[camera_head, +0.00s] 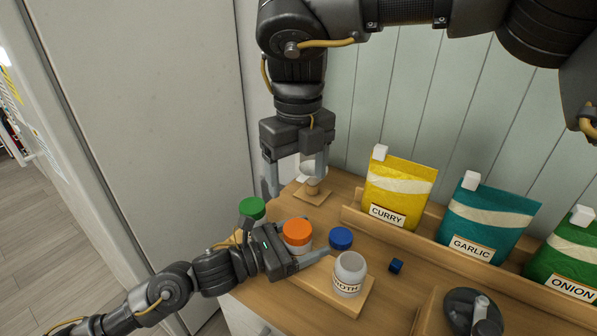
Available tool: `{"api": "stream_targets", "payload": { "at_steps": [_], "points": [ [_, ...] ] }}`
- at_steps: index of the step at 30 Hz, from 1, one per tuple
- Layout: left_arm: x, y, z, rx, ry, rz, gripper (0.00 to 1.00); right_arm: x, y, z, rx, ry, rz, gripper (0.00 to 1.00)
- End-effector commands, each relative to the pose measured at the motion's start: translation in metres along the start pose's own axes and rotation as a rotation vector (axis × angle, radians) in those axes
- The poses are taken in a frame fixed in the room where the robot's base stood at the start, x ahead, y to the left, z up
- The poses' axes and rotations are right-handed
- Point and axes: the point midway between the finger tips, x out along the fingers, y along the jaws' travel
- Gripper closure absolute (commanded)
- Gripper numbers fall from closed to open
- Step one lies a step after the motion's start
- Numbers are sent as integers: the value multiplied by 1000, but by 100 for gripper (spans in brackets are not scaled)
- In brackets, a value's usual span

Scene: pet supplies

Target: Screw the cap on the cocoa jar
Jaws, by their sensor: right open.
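No label reading cocoa is visible, so I cannot tell which jar it is. An orange-capped white jar (297,237) stands between the spread fingers of my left gripper (283,238), with its lower part hidden. A green cap (252,208) shows just beyond the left gripper's far finger. A blue cap (340,238) is to the right of the orange one. An open, uncapped white jar (349,275), its label partly legible as "OTH", stands in front. My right gripper (297,180) is open, pointing down near a small white round object (311,170) at the back.
The open jar is on a wooden board (352,304). A small wooden piece (311,195) lies under the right gripper. Yellow curry (400,185), teal garlic (488,225) and green onion (570,258) bags stand along the wall. A blue cube (396,266) and a dark round object (472,312) are to the right.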

Motion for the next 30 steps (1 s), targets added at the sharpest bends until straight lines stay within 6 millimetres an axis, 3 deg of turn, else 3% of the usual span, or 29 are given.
{"api": "stream_targets", "payload": {
  "at_steps": [10, 22, 30],
  "points": [
    [-9, 0, -4, 0, 4, 0, 22, 4, 0, 0, 0, 0, 0, 24],
    [-82, 0, -5, 2, 5, 1, 22, 27, 0, 0, 0, 0, 0, 24],
    [-106, 0, -2, -1, 2, 0, 22, 32, 0, 0, 0, 0, 0, 24]
  ]
}}
